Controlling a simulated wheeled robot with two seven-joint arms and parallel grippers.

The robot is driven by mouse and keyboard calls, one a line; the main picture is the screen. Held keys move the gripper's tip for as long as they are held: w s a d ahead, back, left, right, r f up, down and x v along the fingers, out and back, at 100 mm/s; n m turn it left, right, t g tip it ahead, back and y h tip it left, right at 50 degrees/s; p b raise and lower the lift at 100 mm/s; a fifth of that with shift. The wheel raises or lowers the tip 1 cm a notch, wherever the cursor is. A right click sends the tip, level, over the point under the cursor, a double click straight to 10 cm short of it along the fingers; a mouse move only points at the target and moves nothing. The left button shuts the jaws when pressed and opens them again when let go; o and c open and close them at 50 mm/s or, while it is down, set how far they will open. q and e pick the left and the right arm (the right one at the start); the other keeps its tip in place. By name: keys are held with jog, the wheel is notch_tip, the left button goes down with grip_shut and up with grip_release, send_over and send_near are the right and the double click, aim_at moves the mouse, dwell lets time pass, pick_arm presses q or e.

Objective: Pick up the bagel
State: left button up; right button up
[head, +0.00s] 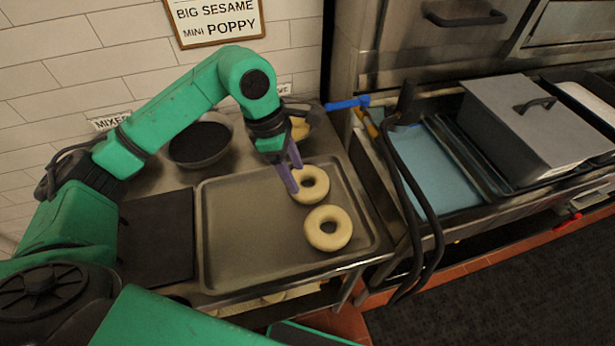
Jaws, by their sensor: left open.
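Two pale ring bagels lie on the right side of a grey metal tray (240,235). The far bagel (317,186) is right beside my left gripper (294,180); the near bagel (328,228) lies just in front of it, closer to the tray's front edge. My left gripper has purple fingers that point down at the left side of the far bagel. It is open, and one finger overlaps the bagel's left edge in the picture; I cannot tell whether it touches. My right gripper is not in view.
A round pan with dark contents (200,142) stands behind the tray, and a dark flat board (157,238) lies left of it. To the right are black hoses (412,200), a blue water basin (440,170) and a grey lidded box (535,130). The tray's left half is clear.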

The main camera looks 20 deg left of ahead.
aim_at(304, 191)
pick_arm(q)
jog(key=p+x, duration=0.2)
jog(key=x, duration=0.5)
jog(key=shift+w, duration=0.15)
jog(key=shift+f, duration=0.45)
grip_shut()
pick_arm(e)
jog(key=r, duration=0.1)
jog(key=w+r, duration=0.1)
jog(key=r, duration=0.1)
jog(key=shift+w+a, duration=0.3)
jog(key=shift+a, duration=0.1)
pick_arm(q)
jog(key=shift+w+r, duration=0.1)
jog(key=shift+r, duration=0.5)
notch_tip(304, 191, up, 19)
jog(key=b, duration=0.2)
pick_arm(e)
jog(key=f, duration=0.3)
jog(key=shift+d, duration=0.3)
